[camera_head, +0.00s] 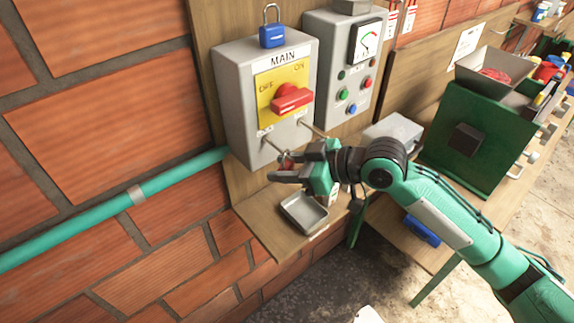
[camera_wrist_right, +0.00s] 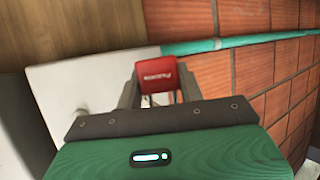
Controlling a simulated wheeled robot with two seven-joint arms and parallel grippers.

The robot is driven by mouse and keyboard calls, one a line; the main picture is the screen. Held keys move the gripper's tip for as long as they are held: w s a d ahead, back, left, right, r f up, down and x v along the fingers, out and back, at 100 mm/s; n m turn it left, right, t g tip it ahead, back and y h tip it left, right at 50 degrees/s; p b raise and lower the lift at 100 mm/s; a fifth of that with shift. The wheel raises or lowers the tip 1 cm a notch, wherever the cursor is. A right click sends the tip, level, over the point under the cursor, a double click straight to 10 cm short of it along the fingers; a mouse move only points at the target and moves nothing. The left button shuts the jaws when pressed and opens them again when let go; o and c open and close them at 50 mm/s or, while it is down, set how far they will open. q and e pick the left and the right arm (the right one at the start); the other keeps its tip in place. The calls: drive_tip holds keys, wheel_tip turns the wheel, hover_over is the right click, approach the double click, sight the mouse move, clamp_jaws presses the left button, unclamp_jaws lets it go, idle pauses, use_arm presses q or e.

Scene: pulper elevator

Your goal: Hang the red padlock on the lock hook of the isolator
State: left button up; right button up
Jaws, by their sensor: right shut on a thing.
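The isolator (camera_head: 233,112) is a grey box marked MAIN, with a red handle on a yellow plate. Two thin metal pegs stick out from its lower front: a left peg (camera_head: 272,146) and a right peg (camera_head: 314,129). My right gripper (camera_head: 284,168) is just in front of and below the left peg. It is shut on the red padlock (camera_wrist_right: 158,75), whose body shows between the fingers in the right wrist view. In the head view the padlock is mostly hidden by the fingers, and I cannot tell whether its shackle touches the peg. My left gripper is not in view.
A blue padlock (camera_head: 272,34) stands on top of the isolator. A small metal tray (camera_head: 303,213) sits on the wooden shelf below my gripper. A grey meter box (camera_head: 324,45) is to the right, and a green machine (camera_head: 478,140) stands farther right. A green pipe (camera_head: 95,216) runs along the brick wall.

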idle(0.4)
drive_tip(key=o, duration=1.2)
drive_tip(key=shift+d, duration=0.15)
